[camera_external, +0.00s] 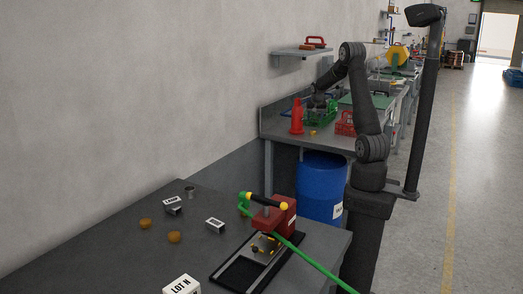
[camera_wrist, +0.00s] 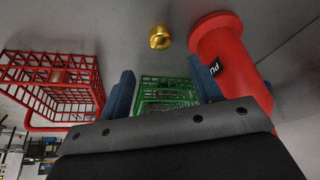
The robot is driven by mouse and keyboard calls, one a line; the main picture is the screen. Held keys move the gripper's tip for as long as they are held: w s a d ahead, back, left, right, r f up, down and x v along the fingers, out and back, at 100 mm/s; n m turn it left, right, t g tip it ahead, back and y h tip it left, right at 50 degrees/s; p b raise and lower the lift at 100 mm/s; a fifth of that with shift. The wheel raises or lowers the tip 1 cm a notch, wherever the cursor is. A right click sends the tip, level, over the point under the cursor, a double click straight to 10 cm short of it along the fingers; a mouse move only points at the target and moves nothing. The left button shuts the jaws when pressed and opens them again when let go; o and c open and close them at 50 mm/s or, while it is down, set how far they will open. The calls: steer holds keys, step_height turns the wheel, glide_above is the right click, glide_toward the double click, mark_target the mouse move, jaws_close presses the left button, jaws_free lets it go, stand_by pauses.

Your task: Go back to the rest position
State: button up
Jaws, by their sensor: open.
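My gripper (camera_wrist: 163,84) shows in the wrist view with its two blue fingers apart and nothing seen between them but a green crate (camera_wrist: 166,95) beyond. In the external view my gripper (camera_external: 318,99) is above the green crate (camera_external: 321,116) on the far bench. A copper-gold coil (camera_wrist: 160,38) lies on the bench, apart from my fingers; it also shows in the external view (camera_external: 312,133). What the crate holds is not clear.
A red bottle (camera_external: 297,118) stands left of the green crate, a red crate (camera_external: 345,124) right of it. A shelf (camera_external: 300,51) juts from the wall above. On the near table are two coils (camera_external: 174,237), small labelled blocks (camera_external: 215,225) and a red device (camera_external: 275,216).

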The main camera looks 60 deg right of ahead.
mark_target(313, 131)
steer(key=x, duration=0.9)
steer(key=shift+f, duration=0.3)
steer(key=shift+r, duration=1.5)
